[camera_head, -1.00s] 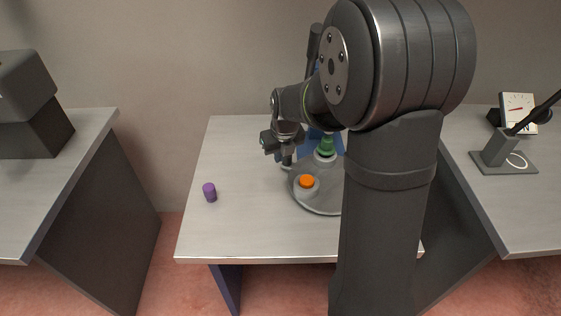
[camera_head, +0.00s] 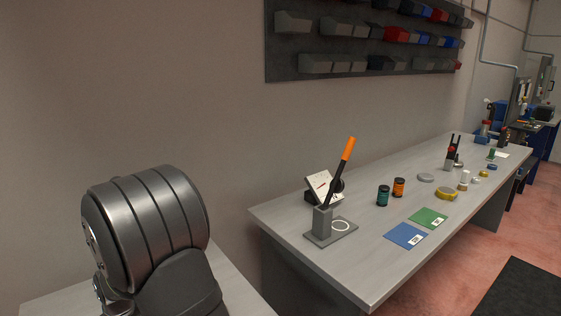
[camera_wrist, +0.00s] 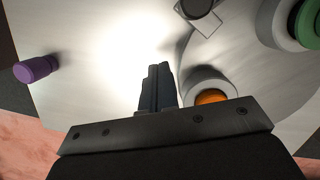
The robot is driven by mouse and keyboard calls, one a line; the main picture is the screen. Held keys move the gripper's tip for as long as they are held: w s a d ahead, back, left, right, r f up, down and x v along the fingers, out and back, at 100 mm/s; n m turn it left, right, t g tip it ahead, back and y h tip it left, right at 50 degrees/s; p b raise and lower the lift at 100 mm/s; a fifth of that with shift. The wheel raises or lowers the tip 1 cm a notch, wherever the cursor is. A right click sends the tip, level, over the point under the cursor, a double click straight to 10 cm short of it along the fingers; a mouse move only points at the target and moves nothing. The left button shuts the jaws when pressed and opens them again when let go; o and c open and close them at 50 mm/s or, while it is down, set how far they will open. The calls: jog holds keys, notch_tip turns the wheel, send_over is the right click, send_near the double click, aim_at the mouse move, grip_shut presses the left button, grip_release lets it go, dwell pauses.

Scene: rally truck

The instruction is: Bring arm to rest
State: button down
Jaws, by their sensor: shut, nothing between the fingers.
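In the wrist view my gripper (camera_wrist: 157,70) is shut and empty, its two fingers pressed together over the table (camera_wrist: 85,90). A purple cylinder (camera_wrist: 38,69) is at the left of that view. An orange-topped piece (camera_wrist: 211,97) in a pale round holder is just right of the fingers, partly hidden by my gripper's body. A green-topped piece (camera_wrist: 309,24) is cut off at the upper right. In the head view only my arm's upper links show at the lower left; the gripper is outside that view.
In the head view a long bench (camera_head: 375,284) runs to the right. It holds a grey stand (camera_head: 323,222) with an orange-tipped tool, teal and orange spools, and blue (camera_head: 406,235) and green (camera_head: 428,218) cards. Parts bins (camera_head: 345,65) hang on the wall.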

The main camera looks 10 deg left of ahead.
jog(key=x, duration=0.3)
jog(key=shift+w+d, duration=0.15)
jog(key=shift+w, duration=0.05)
jog(key=shift+w+a+f, duration=0.15)
jog(key=shift+w+a, duration=0.2)
jog(key=shift+w, duration=0.2)
jog(key=shift+w+a+f, duration=0.15)
jog(key=shift+w+a, duration=0.15)
jog(key=shift+w, duration=0.2)
jog(key=shift+w+a+r, duration=0.1)
jog(key=shift+w+a, duration=0.3)
jog(key=shift+w, duration=0.4)
jog(key=shift+s, duration=0.1)
